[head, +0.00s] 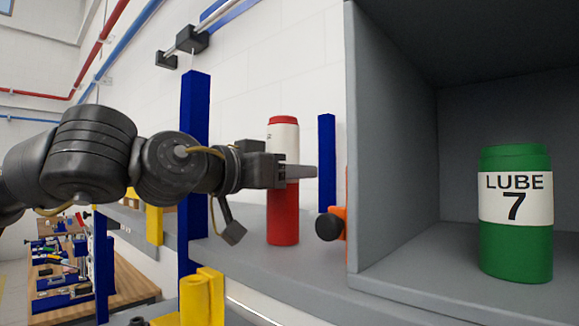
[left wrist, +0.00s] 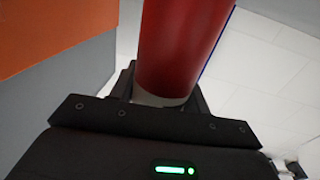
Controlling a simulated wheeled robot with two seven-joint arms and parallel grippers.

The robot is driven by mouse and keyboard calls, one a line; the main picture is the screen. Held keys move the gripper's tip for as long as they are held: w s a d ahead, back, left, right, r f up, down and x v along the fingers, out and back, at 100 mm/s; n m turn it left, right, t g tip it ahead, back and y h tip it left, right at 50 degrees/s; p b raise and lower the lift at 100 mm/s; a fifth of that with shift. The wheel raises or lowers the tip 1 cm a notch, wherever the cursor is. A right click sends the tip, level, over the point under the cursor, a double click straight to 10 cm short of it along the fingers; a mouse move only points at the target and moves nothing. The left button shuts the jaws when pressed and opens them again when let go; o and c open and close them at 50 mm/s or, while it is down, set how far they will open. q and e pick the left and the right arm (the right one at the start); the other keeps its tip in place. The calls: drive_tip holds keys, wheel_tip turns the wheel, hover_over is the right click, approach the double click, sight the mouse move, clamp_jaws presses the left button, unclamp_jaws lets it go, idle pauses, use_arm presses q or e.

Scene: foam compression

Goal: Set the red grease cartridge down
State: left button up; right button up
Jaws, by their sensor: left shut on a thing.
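The red grease cartridge (head: 283,213) is a red cylinder with a white label band and a red cap. It stands upright in the head view, its lower end at the grey shelf (head: 262,268); I cannot tell whether it touches the shelf. My left gripper (head: 297,172) is shut around its upper part, at the label. In the left wrist view the red body (left wrist: 182,45) rises from between the jaws, and the jaw tips are partly hidden behind it. My right gripper is not in view.
A grey open-fronted box (head: 392,290) stands to the right, holding a green "LUBE 7" can (head: 515,245). An orange part with a black knob (head: 328,227) sits at the box's left wall, close to the cartridge. A blue post (head: 194,150) and yellow bracket (head: 203,297) stand left.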

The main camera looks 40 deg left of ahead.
use_arm(q)
drive_tip(key=shift+s+d+f+b, duration=0.15)
drive_tip(key=shift+b, duration=0.2)
drive_tip(key=o, duration=1.1)
drive_tip(key=shift+o, duration=1.1)
drive_tip(key=s+a+b, duration=0.1)
drive_tip(key=s+b, duration=0.4)
drive_tip(key=s, duration=0.7)
